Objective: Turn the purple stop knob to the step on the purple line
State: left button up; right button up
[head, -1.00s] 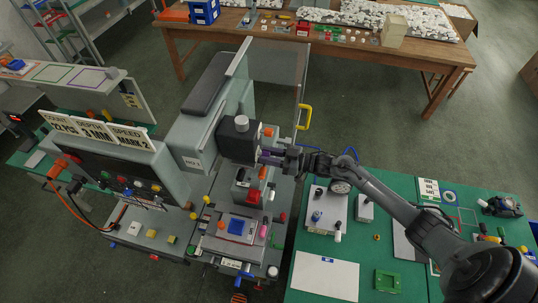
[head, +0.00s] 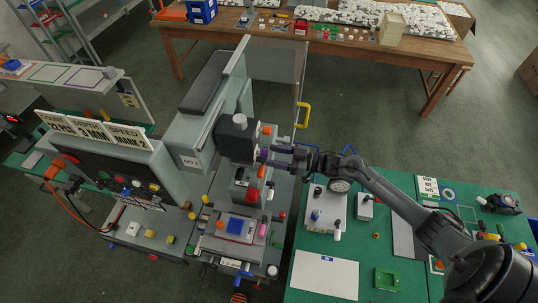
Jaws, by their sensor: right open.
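The purple stop knob (head: 265,155) sits on the right side of the dark head block (head: 238,142) of the pad printer, and only a small part of it shows. My right gripper (head: 276,156) is open beside it, its fingers pointing left at the knob, with the fingertips close to it. Whether they touch it I cannot tell. The purple line is too small or hidden to make out. My left gripper is not in view.
A clear guard panel with a yellow handle (head: 303,115) stands behind my right gripper. An orange knob (head: 266,131) and a red block (head: 252,195) are near the head. The green table (head: 378,250) at right holds several fixtures.

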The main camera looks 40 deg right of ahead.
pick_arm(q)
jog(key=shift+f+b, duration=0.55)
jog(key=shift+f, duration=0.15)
pick_arm(e)
jog(key=v, duration=0.8)
jog(key=shift+w, duration=0.1)
